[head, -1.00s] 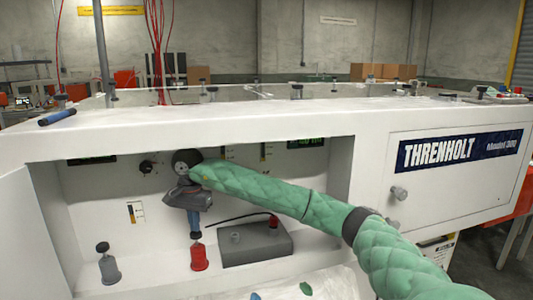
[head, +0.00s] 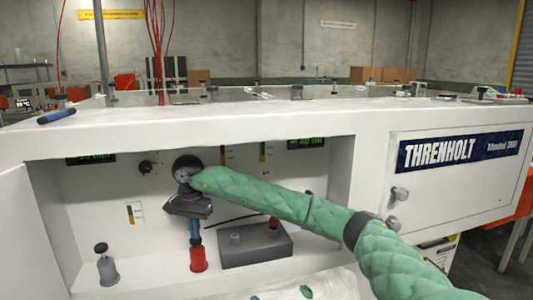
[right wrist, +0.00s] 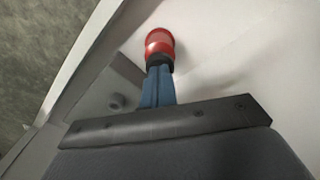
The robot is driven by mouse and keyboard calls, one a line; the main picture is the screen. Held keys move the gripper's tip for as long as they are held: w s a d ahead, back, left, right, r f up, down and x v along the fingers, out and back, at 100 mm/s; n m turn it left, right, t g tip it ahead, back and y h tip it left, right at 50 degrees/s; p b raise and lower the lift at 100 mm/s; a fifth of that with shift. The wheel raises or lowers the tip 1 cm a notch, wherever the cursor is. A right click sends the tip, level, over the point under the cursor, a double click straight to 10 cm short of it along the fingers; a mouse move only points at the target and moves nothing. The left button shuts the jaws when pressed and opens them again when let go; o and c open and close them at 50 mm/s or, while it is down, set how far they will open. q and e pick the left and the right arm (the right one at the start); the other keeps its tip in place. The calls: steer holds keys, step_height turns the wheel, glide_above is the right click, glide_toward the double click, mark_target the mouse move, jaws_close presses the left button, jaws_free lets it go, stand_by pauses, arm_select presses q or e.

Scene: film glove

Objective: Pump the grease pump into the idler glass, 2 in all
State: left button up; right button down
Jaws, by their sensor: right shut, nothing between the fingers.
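A red pump bottle (head: 198,260) stands on the bay floor of the white machine. A grey pump bottle (head: 106,270) with a black knob stands to its left. No readable label tells which is the grease pump. My right gripper (head: 196,240) points down over the red bottle, blue fingers shut and empty, tips at its black top. The right wrist view also shows the red bottle (right wrist: 159,42) beyond the fingertips. Narrow sight glasses show on the back panel, one low at left (head: 130,213) and two higher up; which is the idler glass I cannot tell. My left gripper is not in view.
A dark grey block (head: 255,248) with a red knob and a black cable sits right of the red bottle. An open white door (head: 32,235) bounds the bay at left. The bay's top edge runs above my right arm. Floor between the two bottles is clear.

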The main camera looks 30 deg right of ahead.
steer(key=shift+r+p, duration=0.55)
steer(key=shift+r, duration=1.15)
steer(key=shift+f, duration=0.2)
steer(key=shift+f+b, duration=0.35)
